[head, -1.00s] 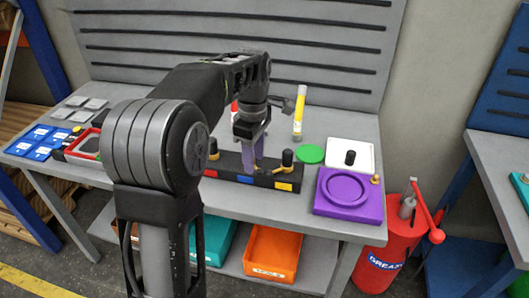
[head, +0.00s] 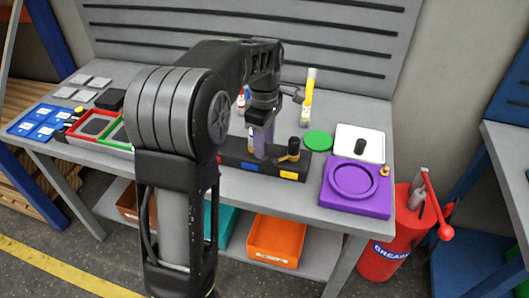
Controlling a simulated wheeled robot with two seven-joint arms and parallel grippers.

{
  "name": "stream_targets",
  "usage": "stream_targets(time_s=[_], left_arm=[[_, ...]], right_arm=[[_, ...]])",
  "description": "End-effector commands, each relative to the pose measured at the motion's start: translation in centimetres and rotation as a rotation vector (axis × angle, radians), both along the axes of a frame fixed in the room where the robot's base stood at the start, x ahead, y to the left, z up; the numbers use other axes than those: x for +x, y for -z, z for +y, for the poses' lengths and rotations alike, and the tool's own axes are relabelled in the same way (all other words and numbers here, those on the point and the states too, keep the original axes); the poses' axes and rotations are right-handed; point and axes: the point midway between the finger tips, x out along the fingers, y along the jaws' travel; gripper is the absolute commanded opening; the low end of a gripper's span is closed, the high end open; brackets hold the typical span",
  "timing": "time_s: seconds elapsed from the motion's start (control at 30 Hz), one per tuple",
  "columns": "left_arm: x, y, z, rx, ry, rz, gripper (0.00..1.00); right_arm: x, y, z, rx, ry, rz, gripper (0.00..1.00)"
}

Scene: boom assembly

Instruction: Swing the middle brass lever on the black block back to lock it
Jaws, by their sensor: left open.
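The long black block (head: 272,170) lies near the front of the grey bench, with coloured squares along its front face. Its right lever, with a dark knob and brass base (head: 293,150), stands at the block's right end. My left gripper (head: 262,149) points down over the middle of the block, with its fingers apart. The middle brass lever is hidden behind or between these fingers, so I cannot tell its position or whether they touch it. My left arm covers the block's left end. My right gripper is not in view.
A purple fixture (head: 355,186) and a white tray (head: 361,143) stand right of the block. A green disc (head: 318,140) and a yellow tube (head: 308,98) are behind it. Red and green trays and blue cards (head: 40,117) lie left. A red grease drum (head: 392,235) stands beside the bench.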

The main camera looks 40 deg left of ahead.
Motion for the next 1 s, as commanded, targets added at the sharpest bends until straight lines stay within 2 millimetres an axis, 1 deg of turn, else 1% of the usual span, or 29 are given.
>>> stream_targets(time_s=[0.03,0.13,0.2,0.3,0.6,0.67,1.0], left_arm=[[-0.1,0.9,0.0,0.0,0.0,0.005,0.43],[-0.1,2.5,0.0,0.0,0.0,0.004,0.43],[-0.1,3.3,0.0,0.001,0.0,0.003,0.43],[-0.1,4.1,-0.1,-0.001,0.0,0.002,0.43],[0.0,4.4,-0.1,-0.001,0.001,0.0,0.43],[0.0,4.4,-0.1,-0.001,0.001,0.0,0.39],[0.0,4.3,-0.1,-0.001,0.001,0.0,0.11]], right_arm=[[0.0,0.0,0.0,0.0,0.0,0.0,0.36],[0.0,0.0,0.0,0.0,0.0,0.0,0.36],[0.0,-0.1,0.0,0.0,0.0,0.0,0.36],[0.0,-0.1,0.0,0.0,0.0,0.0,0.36],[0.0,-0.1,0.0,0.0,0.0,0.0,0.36],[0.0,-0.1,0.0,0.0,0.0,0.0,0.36],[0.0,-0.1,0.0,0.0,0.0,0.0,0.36]])
